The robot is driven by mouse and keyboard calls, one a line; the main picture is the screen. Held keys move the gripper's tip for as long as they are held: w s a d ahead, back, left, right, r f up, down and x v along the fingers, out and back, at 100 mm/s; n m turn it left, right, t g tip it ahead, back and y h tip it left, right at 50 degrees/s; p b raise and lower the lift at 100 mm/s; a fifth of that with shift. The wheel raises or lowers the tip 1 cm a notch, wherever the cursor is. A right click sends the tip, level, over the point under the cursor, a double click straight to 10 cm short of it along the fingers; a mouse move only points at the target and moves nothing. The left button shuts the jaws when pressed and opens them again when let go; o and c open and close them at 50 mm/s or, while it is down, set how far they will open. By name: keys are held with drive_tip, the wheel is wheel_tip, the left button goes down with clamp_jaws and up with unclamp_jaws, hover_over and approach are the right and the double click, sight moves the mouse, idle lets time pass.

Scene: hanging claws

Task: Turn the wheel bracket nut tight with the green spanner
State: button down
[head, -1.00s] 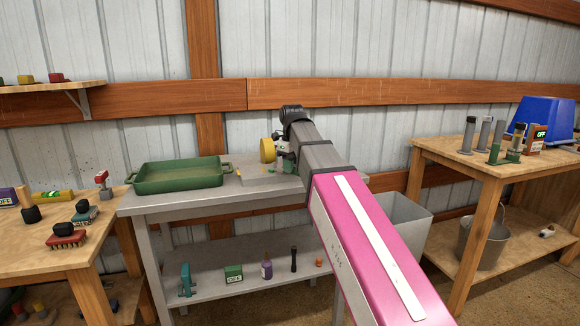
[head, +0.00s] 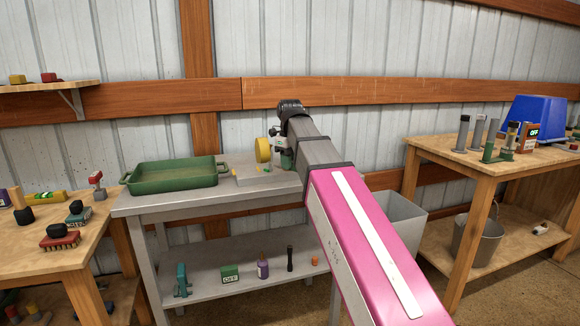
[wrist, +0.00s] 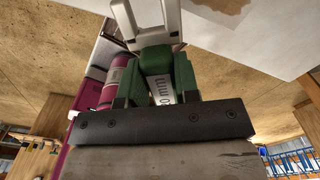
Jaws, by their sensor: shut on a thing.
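My gripper (wrist: 156,70) shows in the wrist view, shut on a green piece with a white "mm" label, which looks like the green spanner (wrist: 155,60). A pale forked end (wrist: 146,20) sticks out beyond it. In the head view my gripper (head: 282,148) is at the right rear of the grey bench, beside a yellow wheel (head: 262,150). A bit of green shows below it, partly behind my arm. The nut cannot be made out, and I cannot tell whether the spanner touches it.
A green tray (head: 172,178) stands left on the grey bench (head: 215,200). A grey bin (head: 398,218) stands between.

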drive_tip(key=shift+r, duration=1.75)
drive_tip(key=shift+w, duration=0.1)
drive_tip(key=shift+w+d+n, duration=0.4)
drive_tip(key=shift+w+n, duration=0.35)
drive_tip(key=shift+n, duration=0.25)
drive_tip(key=shift+w+d+n, duration=0.4)
drive_tip(key=shift+w+n, duration=0.35)
drive_tip(key=shift+n, duration=0.25)
drive_tip(key=shift+w+d+n, duration=0.4)
drive_tip(key=shift+w+n, duration=0.35)
drive_tip(key=shift+n, duration=0.25)
drive_tip(key=shift+w+d+n, duration=0.15)
drive_tip(key=shift+w+n, duration=0.8)
drive_tip(key=shift+n, duration=0.15)
